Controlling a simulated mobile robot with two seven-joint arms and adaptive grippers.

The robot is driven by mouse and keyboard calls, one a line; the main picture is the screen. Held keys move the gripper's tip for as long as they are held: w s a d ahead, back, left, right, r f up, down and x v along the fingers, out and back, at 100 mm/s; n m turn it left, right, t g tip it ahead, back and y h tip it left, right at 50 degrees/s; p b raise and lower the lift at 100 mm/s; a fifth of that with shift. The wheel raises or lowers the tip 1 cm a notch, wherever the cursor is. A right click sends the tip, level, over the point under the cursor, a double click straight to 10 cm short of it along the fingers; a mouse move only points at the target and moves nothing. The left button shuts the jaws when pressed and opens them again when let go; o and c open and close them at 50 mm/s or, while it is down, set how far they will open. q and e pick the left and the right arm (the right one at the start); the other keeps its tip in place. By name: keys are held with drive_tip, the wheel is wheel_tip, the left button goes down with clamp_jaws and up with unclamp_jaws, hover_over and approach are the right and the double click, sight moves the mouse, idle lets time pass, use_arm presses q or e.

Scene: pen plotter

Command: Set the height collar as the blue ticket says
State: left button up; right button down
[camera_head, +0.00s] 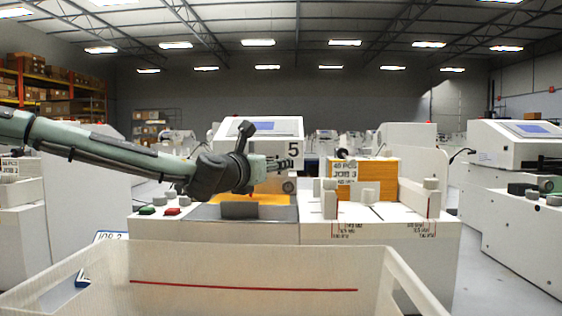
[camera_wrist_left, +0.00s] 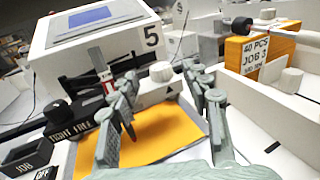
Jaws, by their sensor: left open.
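My left gripper (camera_head: 284,164) is in front of the white plotter (camera_head: 231,131) marked 5. In the left wrist view the gripper (camera_wrist_left: 162,78) is open, its fingers apart above an orange sheet (camera_wrist_left: 165,133). A white block with a black triangle (camera_wrist_left: 168,90) shows between the fingers. A black lever piece (camera_wrist_left: 75,128) lettered TIGHT and FREE is at the left finger, beside a small upright white and red part (camera_wrist_left: 107,86). I cannot tell which part is the height collar. A blue-edged ticket (camera_head: 112,236) lettered JOB stands behind the bin, mostly hidden; its setting is unreadable.
A white bin (camera_head: 250,262) with a red line fills the front. Orange stock (camera_head: 376,178) labelled 40 PCS JOB 3 stands right of the plotter, among white posts. Green (camera_head: 147,211) and red (camera_head: 172,211) buttons are at the left. More machines stand at the right.

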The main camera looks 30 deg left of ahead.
use_arm(q)
drive_tip(key=shift+w+a, duration=0.2)
drive_tip(key=shift+w, duration=1)
drive_tip(key=shift+w+a, duration=0.2)
drive_tip(key=shift+w, duration=0.95)
clamp_jaws()
